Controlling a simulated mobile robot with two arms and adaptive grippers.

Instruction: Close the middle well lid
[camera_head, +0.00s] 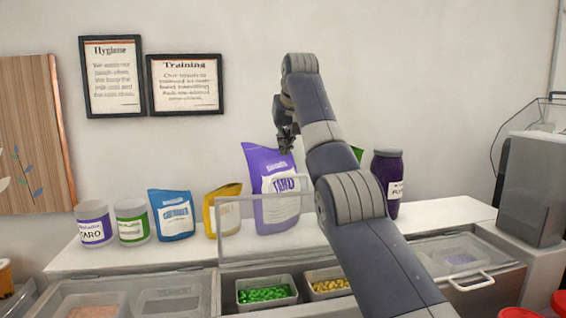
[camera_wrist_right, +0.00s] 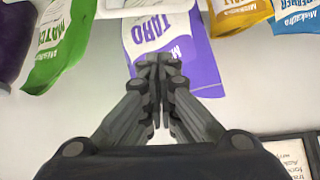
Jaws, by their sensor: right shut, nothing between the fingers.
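The middle well lid (camera_head: 218,230), a clear panel with a pale frame, stands raised at the back of the open middle well. In that well, a tub of green pieces (camera_head: 266,291) and a tub of yellow pieces (camera_head: 328,285) show. My right gripper (camera_head: 286,150) is shut and empty, pointing down near the top of the purple taro bag, above the lid. In the right wrist view its closed fingertips (camera_wrist_right: 155,62) show against the bag; contact cannot be told. My right arm hides part of the lid and well. My left gripper is out of view.
The purple taro bag (camera_head: 275,208), a blue bag (camera_head: 172,215), a yellow bag (camera_head: 222,209) and a dark jar (camera_head: 387,184) stand on the back counter. The right well lid (camera_head: 470,283) lies closed. A grey machine (camera_head: 530,190) stands at right.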

